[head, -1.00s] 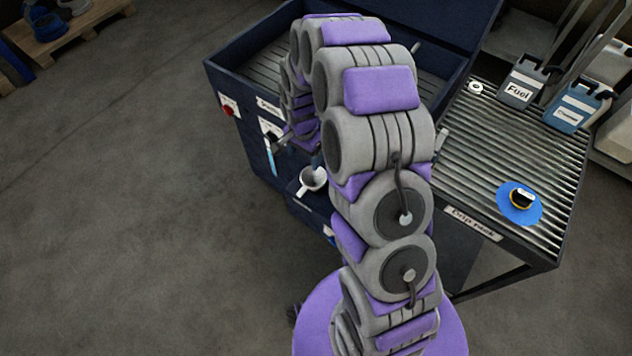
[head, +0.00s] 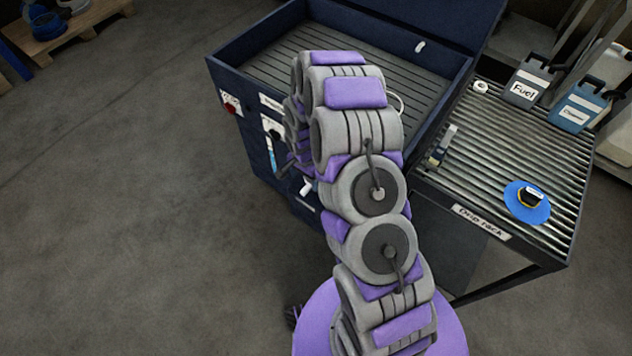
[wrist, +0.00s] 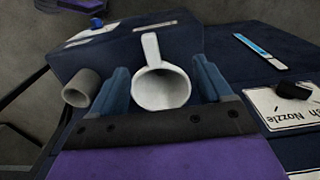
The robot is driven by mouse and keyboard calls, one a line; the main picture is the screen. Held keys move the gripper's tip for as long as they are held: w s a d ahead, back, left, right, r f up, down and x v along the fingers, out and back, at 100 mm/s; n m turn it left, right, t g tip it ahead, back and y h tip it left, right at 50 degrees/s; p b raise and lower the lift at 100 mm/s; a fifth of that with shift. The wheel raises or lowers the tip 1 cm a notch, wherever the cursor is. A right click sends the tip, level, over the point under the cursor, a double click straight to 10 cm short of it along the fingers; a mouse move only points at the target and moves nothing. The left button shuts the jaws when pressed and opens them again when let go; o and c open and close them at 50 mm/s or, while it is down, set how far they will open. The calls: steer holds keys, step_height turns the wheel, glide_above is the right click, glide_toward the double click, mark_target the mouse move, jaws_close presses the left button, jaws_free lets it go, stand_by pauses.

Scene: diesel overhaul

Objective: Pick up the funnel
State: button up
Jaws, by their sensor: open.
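The white funnel (wrist: 161,88) shows in the wrist view, with its round mouth facing the camera and a narrow white part pointing up. My gripper (wrist: 160,72) is open, with one blue finger on each side of the funnel's mouth. I cannot tell whether either finger touches it. In the head view only a small white part of the funnel (head: 305,187) shows beside the dark blue washer cabinet. My arm hides the rest of it and the gripper there.
The dark blue washer cabinet (head: 240,127) has an open ribbed basin. A drip rack (head: 484,222) stands to its right, with a fuel can (head: 524,88), a blue can (head: 577,108) and a blue disc (head: 518,207). A grey cylinder (wrist: 82,88) lies left of my fingers.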

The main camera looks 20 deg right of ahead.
mark_target(308, 185)
steer(key=shift+s+f, duration=0.1)
steer(key=shift+f, duration=0.35)
steer(key=f, duration=0.2)
steer(key=d+f+b, duration=0.1)
steer(key=f, duration=0.1)
steer(key=shift+s+f+b, duration=0.1)
steer(key=shift+s+b, duration=0.05)
steer(key=shift+b, duration=0.15)
steer(key=shift+a, duration=0.25)
steer(key=shift+c, duration=0.4)
steer(key=shift+a, duration=0.2)
steer(key=c, duration=0.3)
steer(key=shift+d, duration=0.35)
steer(key=c, duration=0.6)
steer(key=shift+a, duration=0.1)
steer(key=c, duration=0.4)
steer(key=shift+a, duration=0.1)
jaws_close()
